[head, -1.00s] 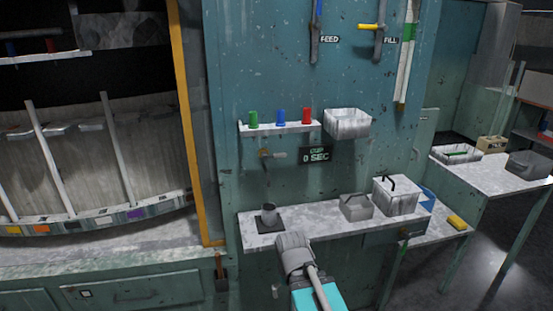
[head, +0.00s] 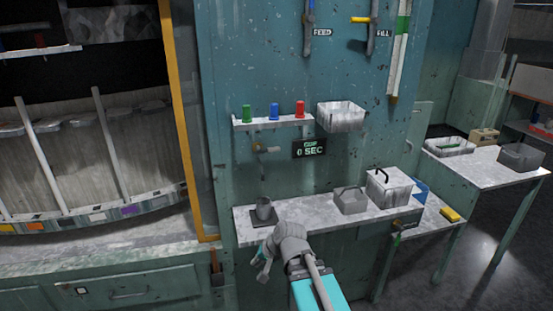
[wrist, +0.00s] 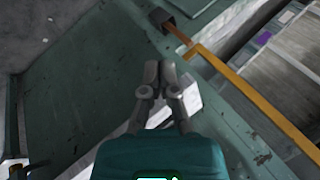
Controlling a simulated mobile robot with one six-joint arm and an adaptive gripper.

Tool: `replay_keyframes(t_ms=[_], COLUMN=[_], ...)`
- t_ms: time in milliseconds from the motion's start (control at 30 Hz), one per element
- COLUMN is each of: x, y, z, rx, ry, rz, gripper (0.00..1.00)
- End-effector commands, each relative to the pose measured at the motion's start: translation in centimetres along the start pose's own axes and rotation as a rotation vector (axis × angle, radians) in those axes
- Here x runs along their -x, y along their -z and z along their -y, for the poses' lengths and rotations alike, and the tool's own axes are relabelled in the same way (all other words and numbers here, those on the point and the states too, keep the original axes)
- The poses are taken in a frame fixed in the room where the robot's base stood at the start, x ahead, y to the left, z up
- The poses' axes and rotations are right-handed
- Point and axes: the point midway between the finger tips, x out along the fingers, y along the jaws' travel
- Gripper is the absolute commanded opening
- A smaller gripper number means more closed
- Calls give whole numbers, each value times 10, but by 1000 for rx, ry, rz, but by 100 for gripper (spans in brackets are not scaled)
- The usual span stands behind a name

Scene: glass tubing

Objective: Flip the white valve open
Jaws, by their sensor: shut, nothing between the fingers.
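A small valve with a pale, whitish handle (head: 268,149) and a brass-coloured body sits on the teal wall panel, below the coloured cups and left of the small display. Its handle points sideways to the right. My gripper (head: 262,270) is low in front of the shelf edge, well below the valve and apart from it. In the wrist view my gripper (wrist: 159,70) has its fingers together with nothing between them. The valve does not show in the wrist view.
Green, blue and red cups (head: 274,112) and a white bin (head: 341,117) are above. A yellow post (head: 185,120) is at left.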

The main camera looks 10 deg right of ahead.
Motion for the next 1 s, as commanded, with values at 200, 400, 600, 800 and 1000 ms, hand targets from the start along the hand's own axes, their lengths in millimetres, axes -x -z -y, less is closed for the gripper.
replay_keyframes(t_ms=[200,400,600,800,1000], x=[8,23,45,70,95], y=[28,57,87,119,149], z=[37,65,83,90,86], rx=[-223,-449,-691,-950,-1221], ry=[235,448,658,865,1065], rz=[-90,-151,-190,-209,-206], gripper=[0,0,0,0,0])
